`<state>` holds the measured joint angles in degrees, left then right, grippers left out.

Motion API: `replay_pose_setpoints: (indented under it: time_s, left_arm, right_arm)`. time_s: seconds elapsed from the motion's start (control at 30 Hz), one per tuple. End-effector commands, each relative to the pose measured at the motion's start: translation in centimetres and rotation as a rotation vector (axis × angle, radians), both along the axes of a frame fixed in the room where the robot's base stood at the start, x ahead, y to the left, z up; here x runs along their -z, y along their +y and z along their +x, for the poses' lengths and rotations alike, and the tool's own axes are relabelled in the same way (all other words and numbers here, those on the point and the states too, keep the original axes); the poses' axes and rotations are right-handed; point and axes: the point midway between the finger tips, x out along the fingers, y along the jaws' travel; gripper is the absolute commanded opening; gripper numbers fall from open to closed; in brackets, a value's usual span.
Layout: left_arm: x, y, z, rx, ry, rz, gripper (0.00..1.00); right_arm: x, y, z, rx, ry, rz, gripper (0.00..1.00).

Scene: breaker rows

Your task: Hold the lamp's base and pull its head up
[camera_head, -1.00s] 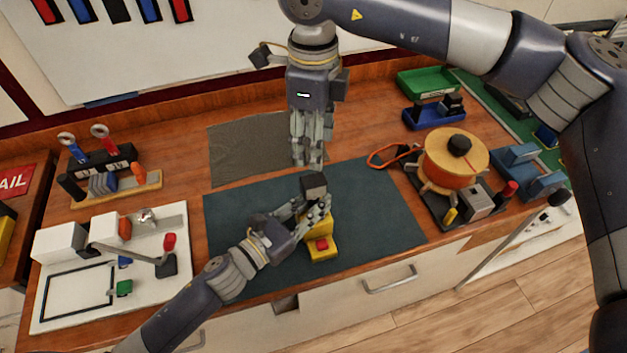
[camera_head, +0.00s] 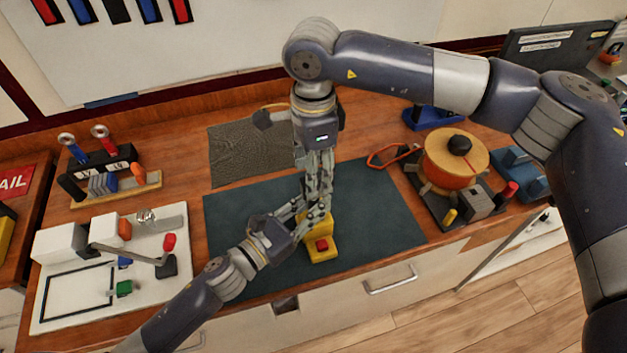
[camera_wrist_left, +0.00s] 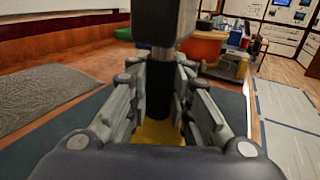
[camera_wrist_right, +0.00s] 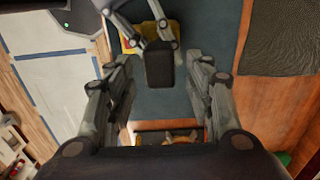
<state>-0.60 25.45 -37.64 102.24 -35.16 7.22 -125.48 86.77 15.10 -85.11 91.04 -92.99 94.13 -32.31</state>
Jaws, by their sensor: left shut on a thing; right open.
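The lamp has a yellow base (camera_head: 322,246) with a red button, standing on the dark mat (camera_head: 380,215). Its dark post (camera_wrist_left: 159,95) and dark block-shaped head (camera_wrist_left: 163,22) show upright in the left wrist view. My left gripper (camera_head: 303,214) is shut on the lamp, its fingers on both sides of the post just above the yellow part. My right gripper (camera_head: 318,205) points down from above and is open. In the right wrist view the head (camera_wrist_right: 159,65) lies between its spread fingers, with gaps on both sides. In the head view the right gripper hides the head.
An orange spool (camera_head: 452,160) on a dark stand is to the right, with an orange loop beside it. A white board with a lever (camera_head: 70,285) and a tool rack (camera_head: 115,182) are to the left. A grey mat (camera_head: 240,150) lies behind, mostly clear.

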Motion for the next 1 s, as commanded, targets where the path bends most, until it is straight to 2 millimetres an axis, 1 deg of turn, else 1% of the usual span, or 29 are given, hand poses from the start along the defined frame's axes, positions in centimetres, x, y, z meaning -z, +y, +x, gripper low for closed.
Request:
replay_pose_setpoints:
  time_s: [0.03, 0.1, 0.23, 0.4, 0.63, 0.83, 0.87, 1.0]
  left_arm:
    - [0.0, 0.0, 0.0, 0.0, 0.0, 0.0, 0.0]
    - [0.0, 0.0, 0.0, -0.001, 0.0, 0.0, 0.0]
    - [0.0, 0.0, 0.0, -0.001, 0.0, 0.0, 0.0]
    - [0.0, 0.0, 0.0, -0.001, 0.0, 0.0, 0.0]
    - [0.0, 0.0, 0.0, -0.001, 0.0, 0.0, 0.0]
    - [0.0, 0.0, 0.0, -0.001, 0.0, 0.0, 0.0]
    - [0.0, 0.0, 0.0, -0.001, 0.0, 0.0, 0.0]
    - [0.0, 0.0, 0.0, -0.001, 0.0, 0.0, 0.0]
  right_arm:
    - [1.0, 0.0, -0.1, 0.0, 0.002, -0.001, 0.48]
    - [2.1, 0.0, -0.1, 0.0, 0.002, -0.001, 0.48]
    - [3.4, 0.0, 0.0, 0.001, 0.0, 0.0, 0.48]
    - [4.1, 0.0, 0.0, 0.001, -0.001, -0.001, 0.48]
    - [4.1, 0.0, 0.0, 0.001, -0.001, 0.0, 0.48]
    - [4.1, 0.0, 0.0, 0.001, -0.001, 0.0, 0.03]
    - [4.1, 0.0, 0.0, 0.001, -0.001, 0.0, 0.0]
    - [3.9, 0.0, 0.0, 0.001, -0.002, 0.001, 0.0]
